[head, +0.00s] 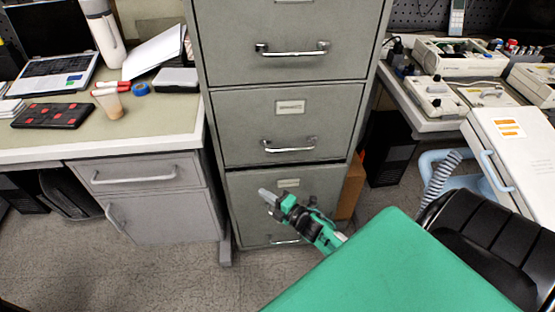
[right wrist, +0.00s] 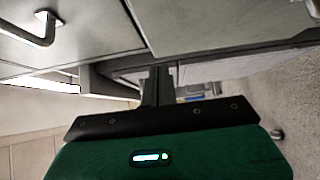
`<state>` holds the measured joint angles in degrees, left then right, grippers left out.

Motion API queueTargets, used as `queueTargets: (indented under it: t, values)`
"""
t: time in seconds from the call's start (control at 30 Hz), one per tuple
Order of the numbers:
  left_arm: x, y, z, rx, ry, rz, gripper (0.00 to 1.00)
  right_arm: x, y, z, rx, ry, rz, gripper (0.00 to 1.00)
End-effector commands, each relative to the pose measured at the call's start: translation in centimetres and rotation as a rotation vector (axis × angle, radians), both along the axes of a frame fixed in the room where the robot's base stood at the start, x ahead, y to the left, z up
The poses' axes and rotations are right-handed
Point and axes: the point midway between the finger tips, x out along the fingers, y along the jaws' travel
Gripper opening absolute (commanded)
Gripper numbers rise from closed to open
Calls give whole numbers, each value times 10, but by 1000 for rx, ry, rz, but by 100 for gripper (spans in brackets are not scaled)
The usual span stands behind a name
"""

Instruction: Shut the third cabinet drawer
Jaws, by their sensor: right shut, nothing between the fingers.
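The grey metal cabinet (head: 214,60) stands in the middle of the head view, with three drawer fronts at least partly in view. The top visible drawer (head: 235,50) and the middle drawer (head: 240,125) look flush with the cabinet frame. The lowest visible drawer (head: 245,205) is partly covered by my right gripper (head: 264,194); I cannot tell whether it stands slightly out. My right gripper is shut and empty, its tips in front of that drawer's upper left part. In the right wrist view, the shut fingers (right wrist: 156,85) lie near grey panels and a metal handle (right wrist: 45,30). My left gripper is out of view.
A desk (head: 150,108) with a laptop and papers stands left of the cabinet. An equipment bench (head: 425,125) and a black chair (head: 485,235) are at the right. A cardboard box (head: 350,188) stands beside the cabinet. Floor (head: 185,275) shows clear at the lower left.

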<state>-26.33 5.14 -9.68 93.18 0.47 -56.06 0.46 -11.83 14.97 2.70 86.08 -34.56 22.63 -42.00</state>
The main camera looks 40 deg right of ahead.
Motion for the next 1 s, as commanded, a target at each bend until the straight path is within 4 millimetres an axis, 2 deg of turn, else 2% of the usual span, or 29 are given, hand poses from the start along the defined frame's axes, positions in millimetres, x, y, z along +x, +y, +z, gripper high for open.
queueTargets:
  t: [0.1, 0.33, 0.93, 1.0]
  values:
    - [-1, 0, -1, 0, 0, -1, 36, 20, 4, 1, 0, -2, 0, 0]
    - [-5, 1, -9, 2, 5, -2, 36, 43, -13, 0, 0, 1, 0, 0]
    - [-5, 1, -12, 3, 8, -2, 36, 53, -19, -1, 0, 1, 1, 0]
    - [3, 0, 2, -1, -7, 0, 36, 59, -22, -2, -1, 0, 1, 0]
